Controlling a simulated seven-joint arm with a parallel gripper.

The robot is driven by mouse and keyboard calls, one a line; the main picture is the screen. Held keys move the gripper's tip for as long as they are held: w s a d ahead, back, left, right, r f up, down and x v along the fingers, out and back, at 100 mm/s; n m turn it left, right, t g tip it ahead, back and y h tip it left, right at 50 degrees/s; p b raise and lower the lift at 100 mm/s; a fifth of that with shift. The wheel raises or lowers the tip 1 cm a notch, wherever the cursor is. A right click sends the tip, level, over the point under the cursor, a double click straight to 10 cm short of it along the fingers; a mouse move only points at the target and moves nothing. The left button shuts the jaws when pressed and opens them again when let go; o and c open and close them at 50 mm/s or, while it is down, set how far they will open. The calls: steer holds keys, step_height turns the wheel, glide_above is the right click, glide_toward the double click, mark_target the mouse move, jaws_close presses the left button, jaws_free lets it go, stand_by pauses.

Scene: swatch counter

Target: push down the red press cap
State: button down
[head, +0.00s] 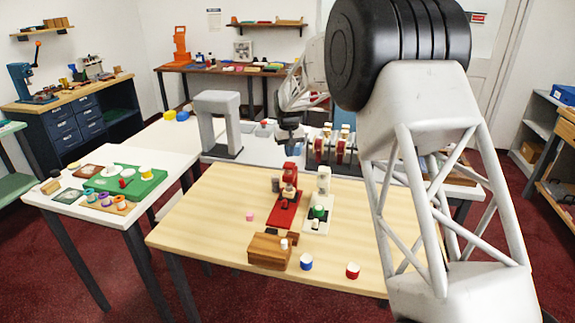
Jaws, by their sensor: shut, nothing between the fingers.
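A small red press (284,210) stands on the light wooden table, with a red upper part (289,168) that I take for its cap. Details of the cap are too small to tell. A white press (322,182) with a green piece (318,211) stands just to its right. My gripper (291,140) appears small and dark, behind and above the red press in the picture. It is shut and empty, and seems apart from the press. My large arm link covers the right part of the table.
A wooden block (268,251), a blue-and-white piece (306,262), a red-and-white piece (352,270) and a pink piece (249,216) lie near the front. A grey arch (219,103) and a rack of reels (330,148) stand behind. The table's left part is clear.

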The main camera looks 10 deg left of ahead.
steer(key=shift+r, duration=1.7)
steer(key=shift+d, duration=0.1)
steer(key=shift+s+d+r, duration=0.15)
steer(key=shift+d+r, duration=0.05)
steer(key=shift+r, duration=0.05)
steer(key=s+d+r+m, duration=0.1)
steer(key=s+d+r, duration=0.4)
steer(key=s+d, duration=0.35)
steer(key=s+d+r+m+t, duration=0.1)
steer(key=s+d+r, duration=0.3)
steer(key=s+d, duration=0.5)
steer(key=s+d+r+m, duration=0.1)
steer(key=s+d+r, duration=0.5)
steer(key=d, duration=0.4)
steer(key=s+d+f+m, duration=0.1)
steer(key=s+d, duration=0.3)
steer(key=s, duration=0.7)
steer(key=s+d+f+m+t, duration=0.1)
steer(key=s+d+f, duration=0.3)
steer(key=s, duration=0.7)
steer(key=s+d+f+m, duration=0.1)
steer(key=s+d, duration=0.5)
steer(key=s, duration=0.6)
steer(key=shift+d+f+t, duration=0.15)
steer(key=shift+f+t, duration=0.15)
steer(key=shift+f, duration=0.5)
